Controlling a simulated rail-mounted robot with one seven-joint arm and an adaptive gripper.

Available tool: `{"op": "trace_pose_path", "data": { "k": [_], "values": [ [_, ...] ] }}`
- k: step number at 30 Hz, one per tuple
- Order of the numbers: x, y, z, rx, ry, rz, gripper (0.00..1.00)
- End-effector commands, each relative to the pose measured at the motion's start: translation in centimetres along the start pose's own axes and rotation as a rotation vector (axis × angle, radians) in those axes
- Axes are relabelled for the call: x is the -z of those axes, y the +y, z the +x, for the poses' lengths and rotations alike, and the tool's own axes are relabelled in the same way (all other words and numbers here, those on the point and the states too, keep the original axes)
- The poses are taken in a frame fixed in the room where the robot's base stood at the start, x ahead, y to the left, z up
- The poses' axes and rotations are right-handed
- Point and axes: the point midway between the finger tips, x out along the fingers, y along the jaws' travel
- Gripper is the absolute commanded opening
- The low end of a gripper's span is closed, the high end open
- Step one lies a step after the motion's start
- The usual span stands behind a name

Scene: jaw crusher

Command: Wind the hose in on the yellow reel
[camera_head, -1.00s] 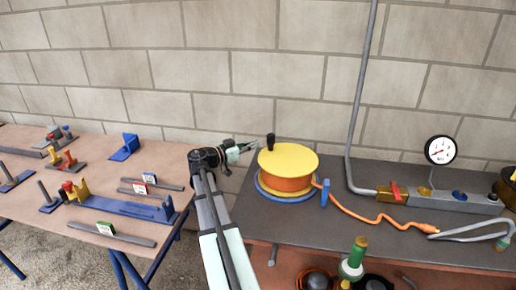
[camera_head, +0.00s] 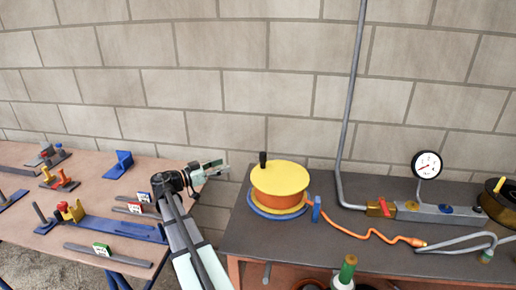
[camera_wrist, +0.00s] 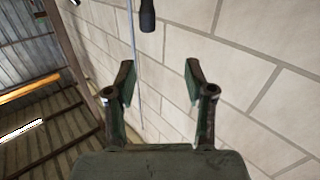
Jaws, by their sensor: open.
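The yellow reel (camera_head: 280,178) stands on the dark bench, with orange hose wound under its yellow top and a blue base ring below. Its black crank knob (camera_head: 263,160) stands upright at the left of the top. The orange hose (camera_head: 362,235) runs out past a small blue guide (camera_head: 317,210) to the right along the bench. My gripper (camera_head: 222,166) is left of the reel, apart from it, at about the height of its top. In the wrist view my gripper (camera_wrist: 160,82) is open and empty. A black knob (camera_wrist: 147,16) shows beyond the fingers at the top.
A grey pipe (camera_head: 352,110) rises behind the bench, right of the reel. A gauge (camera_head: 427,165), a valve block with a red handle (camera_head: 384,207) and a grey hose stand further right. A table with blue fixtures (camera_head: 115,228) is at left. A brick wall is behind.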

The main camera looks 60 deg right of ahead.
Motion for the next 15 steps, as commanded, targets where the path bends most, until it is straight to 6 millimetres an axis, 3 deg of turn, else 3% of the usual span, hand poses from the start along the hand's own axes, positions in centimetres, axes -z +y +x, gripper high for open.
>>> {"op": "trace_pose_path", "data": {
  "k": [1,4,15],
  "values": [
    [1.6,0.0,0.1,-0.007,-0.002,-0.013,0.54],
    [1.7,0.1,0.2,-0.023,-0.004,-0.026,0.54],
    [-0.6,0.6,0.5,-0.099,0.001,0.057,0.54]
  ]
}}
